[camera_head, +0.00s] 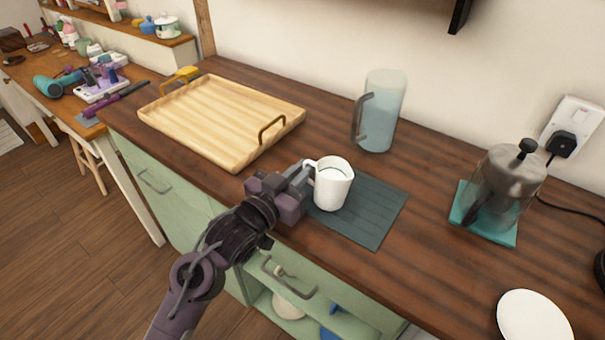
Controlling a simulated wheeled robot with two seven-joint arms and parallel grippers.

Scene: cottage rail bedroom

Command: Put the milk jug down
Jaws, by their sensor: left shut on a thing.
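The white milk jug (333,186) is upright over the dark slatted mat (375,227) on the wooden counter, with pale liquid inside. I cannot tell whether its base touches the mat. My left gripper (306,178) comes in from the left and is shut on the jug at its handle side. The gripper hides part of the handle and the mat's left part. My right gripper is not in view.
A wooden tray (222,113) with handles stands to the left, empty. A glass pitcher (382,110) is behind the jug. A coffee press (506,185) on a teal mat (485,233) and a white plate (533,318) are right. Counter between the slatted mat and press is clear.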

